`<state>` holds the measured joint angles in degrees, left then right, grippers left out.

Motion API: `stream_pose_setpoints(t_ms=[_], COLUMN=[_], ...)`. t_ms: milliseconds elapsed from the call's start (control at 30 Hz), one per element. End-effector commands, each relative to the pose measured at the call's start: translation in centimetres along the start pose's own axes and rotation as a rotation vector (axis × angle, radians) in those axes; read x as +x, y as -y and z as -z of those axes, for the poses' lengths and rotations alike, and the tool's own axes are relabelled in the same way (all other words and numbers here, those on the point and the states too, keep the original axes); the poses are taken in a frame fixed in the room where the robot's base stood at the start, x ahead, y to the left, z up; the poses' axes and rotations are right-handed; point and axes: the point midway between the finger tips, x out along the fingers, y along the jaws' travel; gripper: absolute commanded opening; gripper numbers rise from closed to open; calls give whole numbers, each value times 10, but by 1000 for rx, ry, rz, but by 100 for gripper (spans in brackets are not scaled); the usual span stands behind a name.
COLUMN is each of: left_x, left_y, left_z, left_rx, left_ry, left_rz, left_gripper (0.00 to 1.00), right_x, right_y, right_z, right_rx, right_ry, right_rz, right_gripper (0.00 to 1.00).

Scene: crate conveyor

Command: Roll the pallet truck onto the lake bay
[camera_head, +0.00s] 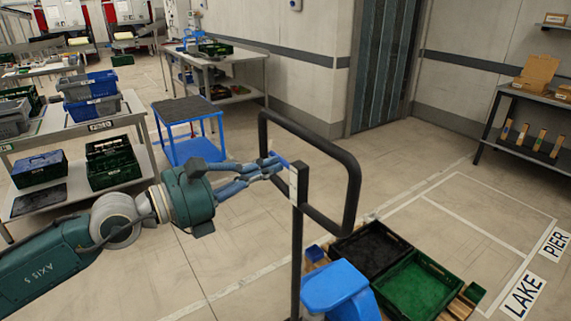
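The pallet truck has a blue body (335,284) and a dark upright post with a large black loop handle (352,190). Its wooden pallet (462,306) carries a black crate and a green crate (452,282). The lake bay (440,236) is a white-outlined floor area beyond the crates, with a LAKE sign (523,295) at its right. The load seems to reach the bay's near edge; the exact overlap is hidden. My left gripper (278,166) is at the loop handle's left side by the post; its grasp is unclear. My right gripper is out of view.
The bay with the PIER sign (555,243) lies beyond the lake bay. A dark shelf (540,98) stands at the right wall. A blue cart (190,148) and a table with crates (48,132) stand at left. Floor left of the truck is clear.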

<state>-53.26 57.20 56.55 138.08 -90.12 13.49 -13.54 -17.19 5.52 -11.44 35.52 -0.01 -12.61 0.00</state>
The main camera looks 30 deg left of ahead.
Motion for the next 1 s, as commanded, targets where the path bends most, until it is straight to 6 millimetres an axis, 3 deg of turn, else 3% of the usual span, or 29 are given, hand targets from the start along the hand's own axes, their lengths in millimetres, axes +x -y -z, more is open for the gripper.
stream_pose_setpoints(t_ms=[300,533,1000], left_x=[25,52,100], left_y=[0,-1,-1], left_z=[-11,-9,-2], left_rx=[0,-1,-3], left_ry=[2,7,3], left_rz=[1,-1,-2], left_gripper=[0,0,0], right_x=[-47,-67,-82], right_y=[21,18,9], right_z=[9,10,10], right_rx=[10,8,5], right_ry=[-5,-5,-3], right_rz=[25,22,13], right_gripper=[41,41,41])
